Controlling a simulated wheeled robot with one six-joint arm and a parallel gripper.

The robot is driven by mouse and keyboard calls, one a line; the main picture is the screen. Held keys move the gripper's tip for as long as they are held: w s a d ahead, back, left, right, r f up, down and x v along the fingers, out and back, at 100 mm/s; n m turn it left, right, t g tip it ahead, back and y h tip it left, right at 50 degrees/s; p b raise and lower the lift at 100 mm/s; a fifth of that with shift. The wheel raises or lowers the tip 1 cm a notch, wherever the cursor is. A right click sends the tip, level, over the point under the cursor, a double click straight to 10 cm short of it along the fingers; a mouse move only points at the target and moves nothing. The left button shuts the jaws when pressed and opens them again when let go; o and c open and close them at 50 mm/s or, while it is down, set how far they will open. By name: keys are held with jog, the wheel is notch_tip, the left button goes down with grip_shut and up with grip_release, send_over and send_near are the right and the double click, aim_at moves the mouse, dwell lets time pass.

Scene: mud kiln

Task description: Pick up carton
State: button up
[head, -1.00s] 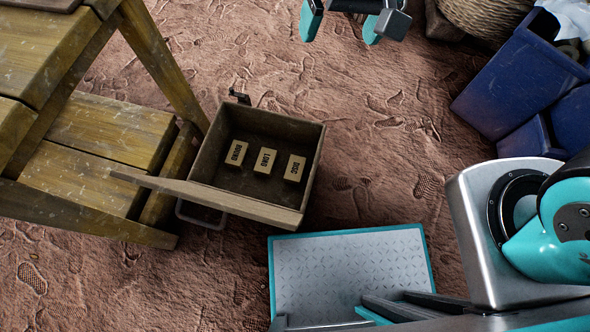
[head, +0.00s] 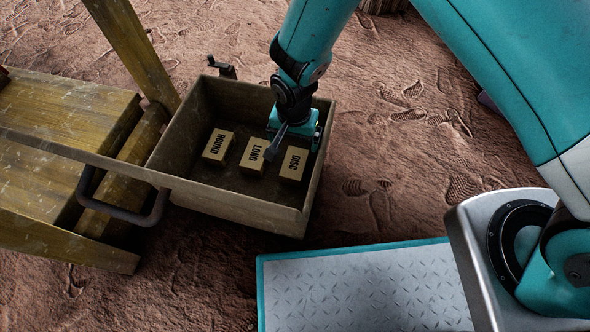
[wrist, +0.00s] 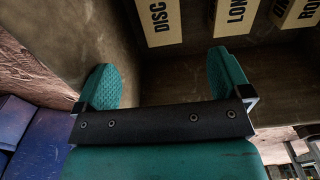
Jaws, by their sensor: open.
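Three small tan cartons lie in an open wooden box. They are labelled ROUND (head: 218,146), LONG (head: 254,157) and DISC (head: 293,164), from left to right in the head view. My gripper (head: 293,137) is over the right part of the box (head: 250,208), close to the DISC and LONG cartons. In the wrist view its teal fingers (wrist: 163,80) are spread with nothing between them. The DISC carton (wrist: 160,22) and the LONG carton (wrist: 236,16) show beyond the fingertips, with part of a third carton (wrist: 297,12) at the upper right.
The box walls stand close around the cartons. Blue bins (wrist: 35,135) show in the wrist view. Footprinted earth lies right of the box.

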aim_at(295, 163)
notch_tip(295, 163, down, 10)
jog(key=b, duration=0.5)
notch_tip(295, 163, down, 5)
jog(key=b, duration=0.4)
jog(key=shift+f+b, duration=0.15)
jog(key=shift+b, duration=0.2)
jog(key=c, duration=1.2)
jog(key=shift+o, duration=0.2)
jog(key=shift+r, duration=0.25)
